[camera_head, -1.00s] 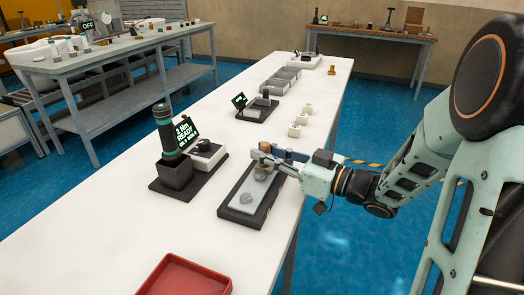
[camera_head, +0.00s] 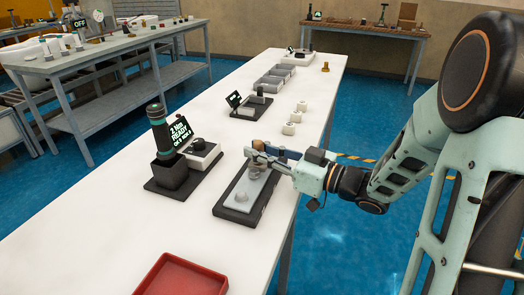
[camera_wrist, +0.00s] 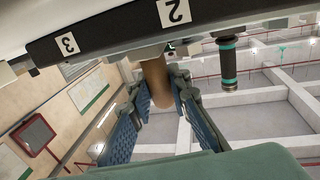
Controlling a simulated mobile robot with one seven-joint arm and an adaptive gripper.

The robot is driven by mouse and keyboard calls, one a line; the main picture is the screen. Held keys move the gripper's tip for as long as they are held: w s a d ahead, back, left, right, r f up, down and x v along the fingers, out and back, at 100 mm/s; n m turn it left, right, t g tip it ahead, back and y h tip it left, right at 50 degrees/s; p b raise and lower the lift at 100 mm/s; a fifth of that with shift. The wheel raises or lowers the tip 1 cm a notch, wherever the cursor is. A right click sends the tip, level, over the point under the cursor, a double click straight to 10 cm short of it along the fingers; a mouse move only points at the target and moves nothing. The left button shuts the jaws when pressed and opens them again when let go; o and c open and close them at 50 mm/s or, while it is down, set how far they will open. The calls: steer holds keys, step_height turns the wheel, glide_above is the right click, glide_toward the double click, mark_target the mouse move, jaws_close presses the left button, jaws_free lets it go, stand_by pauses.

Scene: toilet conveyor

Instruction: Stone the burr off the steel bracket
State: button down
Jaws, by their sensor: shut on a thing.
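In the head view a long grey plate lies in a dark tray (camera_head: 235,214) near the right side of the white table. Small grey pieces (camera_head: 254,172) sit on the plate's far half, close under my gripper (camera_head: 264,154); I cannot tell which is the bracket, and no burr can be made out. My gripper reaches over the tray from the right. In the wrist view its blue-padded fingers (camera_wrist: 160,118) are shut on a tan, rounded handle (camera_wrist: 156,82). The handle's far end is hidden behind a black bar labelled 2 and 3 (camera_wrist: 110,38).
Left of the tray stands a dark cylinder with a green top (camera_head: 157,128) and a READY display (camera_head: 181,132). A red tray (camera_head: 182,277) lies in front. White blocks (camera_head: 292,128), a small screen (camera_head: 235,100) and grey bins (camera_head: 268,82) stand behind.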

steer(key=shift+w+a, duration=0.2)
steer(key=shift+a, duration=0.4)
steer(key=shift+w+p+v, duration=0.15)
steer(key=shift+p+v, duration=0.1)
steer(key=shift+v, duration=0.5)
steer(key=shift+w+p+v, duration=0.15)
steer(key=shift+p+v, duration=0.1)
steer(key=shift+v, duration=0.55)
steer(key=shift+w+a, duration=0.2)
steer(key=shift+a, duration=0.4)
step_height(320, 180, up, 7)
steer(key=p, duration=0.6)
steer(key=shift+p, duration=0.3)
